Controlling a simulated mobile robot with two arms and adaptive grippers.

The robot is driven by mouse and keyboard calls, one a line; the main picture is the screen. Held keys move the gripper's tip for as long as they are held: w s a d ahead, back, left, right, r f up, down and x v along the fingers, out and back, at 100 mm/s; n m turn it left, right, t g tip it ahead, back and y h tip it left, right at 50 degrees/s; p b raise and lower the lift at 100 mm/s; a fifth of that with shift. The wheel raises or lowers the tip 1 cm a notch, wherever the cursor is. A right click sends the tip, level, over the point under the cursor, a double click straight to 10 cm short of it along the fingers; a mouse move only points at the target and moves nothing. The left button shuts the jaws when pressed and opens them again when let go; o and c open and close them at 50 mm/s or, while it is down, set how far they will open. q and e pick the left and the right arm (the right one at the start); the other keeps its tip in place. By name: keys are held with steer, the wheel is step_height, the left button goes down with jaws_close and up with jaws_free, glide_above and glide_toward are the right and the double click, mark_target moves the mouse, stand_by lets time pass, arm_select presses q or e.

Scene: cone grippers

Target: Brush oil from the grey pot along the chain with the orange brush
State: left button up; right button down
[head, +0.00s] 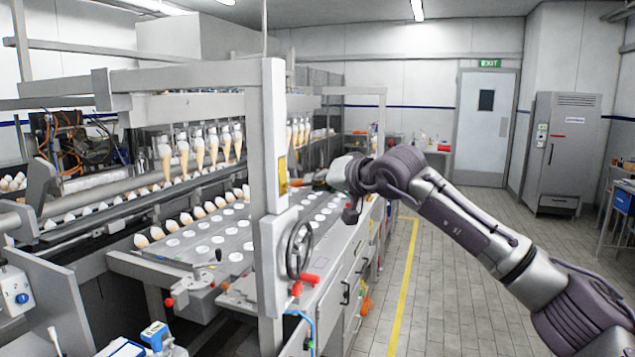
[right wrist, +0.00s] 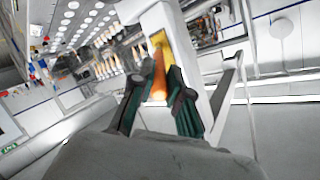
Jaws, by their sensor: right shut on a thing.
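My right gripper (head: 318,180) reaches left toward the upright post of the cone machine; its fingers are small and partly hidden in the head view. In the right wrist view its two green fingers (right wrist: 158,104) are shut on the orange brush (right wrist: 158,82), which stands between them and points away from the palm. A small orange patch of the brush (head: 296,183) shows beside the post in the head view. I cannot pick out the grey pot or the chain in either view. My left gripper is not in view.
Cones (head: 199,150) hang over the machine bed (head: 232,240). The tiled floor (head: 450,250) to the right is clear.

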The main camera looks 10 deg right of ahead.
step_height(320, 180, down, 2)
steer(key=shift+f+b, duration=0.1)
steer(key=shift+b, duration=0.5)
steer(key=shift+d, duration=0.1)
steer(key=shift+s+d+b, duration=0.3)
steer(key=shift+s+d, duration=0.25)
steer(key=shift+d, duration=0.25)
steer(key=shift+s+d+b, duration=0.25)
steer(key=shift+s+d, duration=0.3)
steer(key=shift+d, duration=0.25)
steer(key=shift+s+d+b, duration=0.3)
steer(key=shift+s+d, duration=0.25)
steer(key=shift+d, duration=0.25)
steer(key=s+d, duration=0.1)
steer(key=d, duration=0.1)
steer(key=shift+s+d+b, duration=0.3)
steer(key=shift+s, duration=0.1)
steer(key=shift+a, duration=0.1)
